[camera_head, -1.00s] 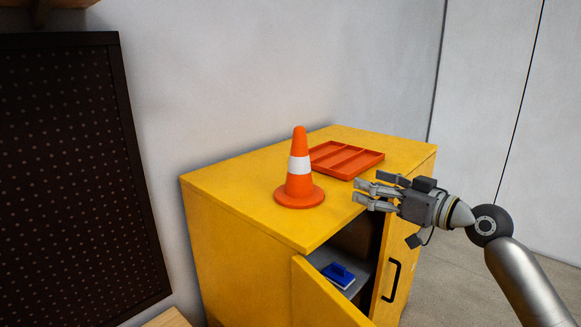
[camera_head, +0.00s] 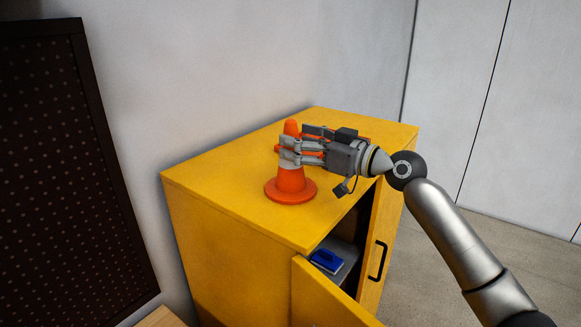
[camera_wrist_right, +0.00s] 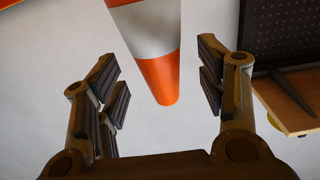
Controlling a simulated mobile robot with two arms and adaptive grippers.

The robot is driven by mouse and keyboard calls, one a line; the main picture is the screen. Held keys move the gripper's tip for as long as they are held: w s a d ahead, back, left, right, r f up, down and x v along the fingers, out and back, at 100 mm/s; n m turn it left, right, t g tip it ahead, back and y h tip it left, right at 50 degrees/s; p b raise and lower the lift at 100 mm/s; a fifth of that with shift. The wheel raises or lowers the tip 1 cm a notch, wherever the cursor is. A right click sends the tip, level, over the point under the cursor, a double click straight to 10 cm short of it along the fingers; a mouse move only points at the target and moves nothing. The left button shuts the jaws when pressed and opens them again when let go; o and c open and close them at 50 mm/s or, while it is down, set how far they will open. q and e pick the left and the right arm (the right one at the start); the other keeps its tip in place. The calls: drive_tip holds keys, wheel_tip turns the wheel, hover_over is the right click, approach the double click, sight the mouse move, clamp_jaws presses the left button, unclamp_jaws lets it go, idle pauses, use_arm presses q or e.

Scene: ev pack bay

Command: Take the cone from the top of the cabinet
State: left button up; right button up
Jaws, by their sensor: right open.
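Gaps show on both sides there. My left gripper is not in view.
An orange compartment tray on the cabinet top is mostly hidden behind my right gripper. The cabinet's door (camera_head: 325,297) hangs open, and a blue object (camera_head: 327,261) lies on a shelf inside. A dark perforated panel (camera_head: 70,170) stands at the left.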

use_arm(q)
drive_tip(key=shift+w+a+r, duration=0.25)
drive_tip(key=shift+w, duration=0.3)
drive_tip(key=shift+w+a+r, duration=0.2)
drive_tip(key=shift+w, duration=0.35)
use_arm(e)
drive_tip(key=x, duration=0.2)
drive_tip(key=shift+w+a, duration=0.2)
drive_tip(key=shift+a, duration=0.05)
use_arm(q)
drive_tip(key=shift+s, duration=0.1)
use_arm(e)
drive_tip(key=shift+c, duration=0.3)
drive_tip(key=c, duration=0.7)
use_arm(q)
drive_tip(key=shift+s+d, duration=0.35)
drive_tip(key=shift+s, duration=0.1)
use_arm(e)
clamp_jaws()
